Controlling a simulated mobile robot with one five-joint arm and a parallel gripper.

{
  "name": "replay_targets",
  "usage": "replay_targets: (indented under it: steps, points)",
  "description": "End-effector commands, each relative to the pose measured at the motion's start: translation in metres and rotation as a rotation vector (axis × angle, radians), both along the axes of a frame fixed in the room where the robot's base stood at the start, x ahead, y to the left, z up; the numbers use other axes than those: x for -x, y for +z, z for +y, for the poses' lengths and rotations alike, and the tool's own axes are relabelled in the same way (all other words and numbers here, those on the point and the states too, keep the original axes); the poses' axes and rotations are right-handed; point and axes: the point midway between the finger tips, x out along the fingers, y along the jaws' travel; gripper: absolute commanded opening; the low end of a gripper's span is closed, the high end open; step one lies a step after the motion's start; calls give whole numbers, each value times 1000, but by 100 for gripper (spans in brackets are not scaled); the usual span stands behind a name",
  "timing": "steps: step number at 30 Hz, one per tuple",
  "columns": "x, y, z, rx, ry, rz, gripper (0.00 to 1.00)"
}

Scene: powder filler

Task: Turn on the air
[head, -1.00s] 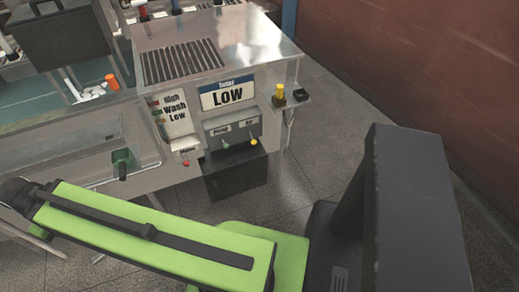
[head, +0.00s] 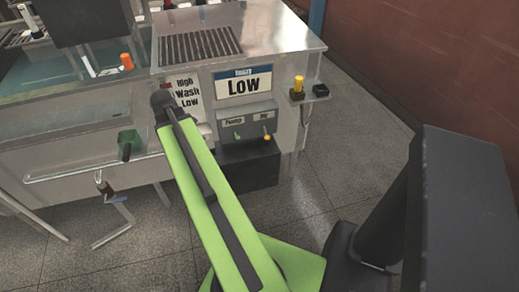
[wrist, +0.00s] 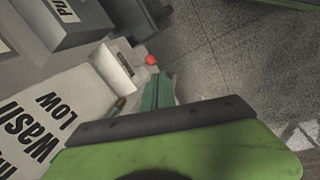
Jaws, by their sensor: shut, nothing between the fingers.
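The grey control box (head: 246,122) sits on the machine's front below the LOW sign. It has two small labelled knobs. The right knob, under the short blurred label, is the yellow air knob (head: 267,137); the left is a green pump knob (head: 237,134). In the wrist view the control box's edge shows at top left; the air knob is out of sight there. My gripper (wrist: 160,121) shows as a lime and black part across the bottom of the wrist view, shut and empty, apart from the knobs. My lime arm hides it in the head view.
The High Wash Low sign (head: 187,92) is left of the control box. A red button (wrist: 151,60) on a small box and a dark green valve (wrist: 158,92) show in the wrist view. A yellow button (head: 298,86) stands on a right-hand shelf.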

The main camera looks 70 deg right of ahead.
Motion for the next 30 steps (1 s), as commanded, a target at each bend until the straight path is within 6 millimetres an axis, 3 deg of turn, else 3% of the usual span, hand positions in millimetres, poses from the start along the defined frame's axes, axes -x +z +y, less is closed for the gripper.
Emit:
replay_targets:
  steps: [1, 3, 6, 9, 12, 14, 23, 30]
  points:
    - [34, -26, -50, 35, 24, 20, 0]
    - [80, -39, -105, 84, 87, 60, 0]
    - [140, -51, -161, 134, 160, 119, 0]
    - [184, -56, -192, 163, 213, 167, 0]
    - [206, -57, -207, 176, 241, 193, 0]
    - [211, -57, -209, 178, 249, 200, 0]
    - [210, -56, -209, 178, 252, 200, 0]
    - [210, -79, -216, 178, 253, 199, 0]
